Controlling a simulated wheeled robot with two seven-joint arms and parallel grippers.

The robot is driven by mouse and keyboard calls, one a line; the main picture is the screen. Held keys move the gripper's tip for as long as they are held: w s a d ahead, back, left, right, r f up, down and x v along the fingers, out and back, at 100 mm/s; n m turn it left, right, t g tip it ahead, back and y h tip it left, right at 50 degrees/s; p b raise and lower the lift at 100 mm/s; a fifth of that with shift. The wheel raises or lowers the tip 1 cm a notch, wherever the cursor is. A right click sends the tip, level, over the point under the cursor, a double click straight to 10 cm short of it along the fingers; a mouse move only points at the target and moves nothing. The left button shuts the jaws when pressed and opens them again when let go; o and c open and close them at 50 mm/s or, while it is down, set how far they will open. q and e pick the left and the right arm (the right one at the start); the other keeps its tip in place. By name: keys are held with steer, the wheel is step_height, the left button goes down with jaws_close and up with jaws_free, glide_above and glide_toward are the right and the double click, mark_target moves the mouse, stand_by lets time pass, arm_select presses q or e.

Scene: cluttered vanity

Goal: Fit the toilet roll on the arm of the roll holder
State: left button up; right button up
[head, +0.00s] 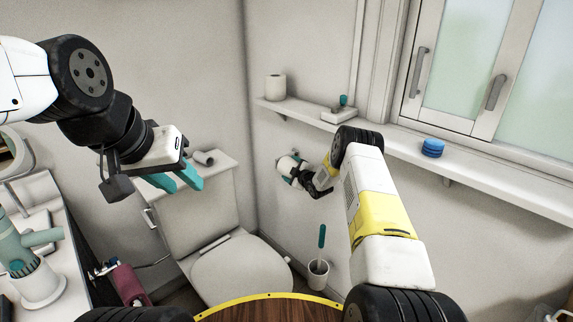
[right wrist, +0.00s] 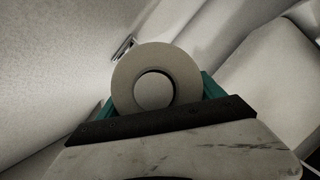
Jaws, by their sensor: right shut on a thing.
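The toilet roll (right wrist: 122,82) is held between the teal fingers of my right gripper (right wrist: 158,98) in the right wrist view. Its round end and central hole face the camera. In the head view my right gripper (head: 295,178) is close to the wall beside the toilet, and the arm partly hides the roll. A small metal piece (right wrist: 123,48), apparently part of the roll holder, shows on the wall just behind the roll. I cannot tell whether they touch. My left gripper (head: 179,184) is open and empty in front of the toilet tank.
The toilet (head: 235,272) and brush pot (head: 318,274) stand below.

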steer(key=shift+w+a, duration=0.5)
steer(key=shift+w, duration=0.15)
steer(key=o, duration=1.5)
steer(key=shift+v, duration=3.95)
steer(key=shift+f, duration=0.1)
